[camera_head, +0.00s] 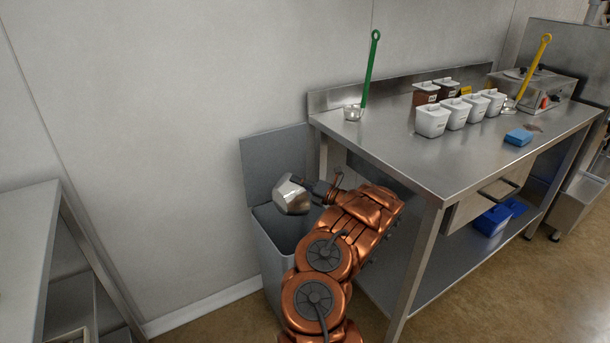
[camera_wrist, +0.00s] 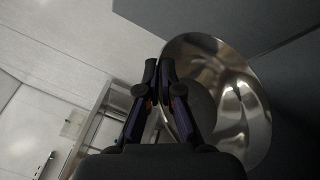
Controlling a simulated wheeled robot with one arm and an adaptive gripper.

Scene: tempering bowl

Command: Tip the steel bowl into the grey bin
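The steel bowl (camera_head: 292,196) is tilted on its side above the open grey bin (camera_head: 268,250), at the bin's mouth. My gripper (camera_head: 318,188) is at the bowl's right side in the head view. In the wrist view, my gripper's two fingers (camera_wrist: 158,68) come together at the rim of the bowl (camera_wrist: 250,115), shut on its edge. The bowl's inside shows shiny reflections there; I cannot tell whether anything is left in it. The inside of the bin is mostly hidden by the bowl and my arm.
The bin's lid (camera_head: 272,160) stands open against the wall. The steel table (camera_head: 400,160) is close to the right of my arm, with white tubs (camera_head: 433,121), a green-handled ladle (camera_head: 370,70) and a blue sponge (camera_head: 519,137) on it. Another steel table (camera_head: 25,230) stands at the left.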

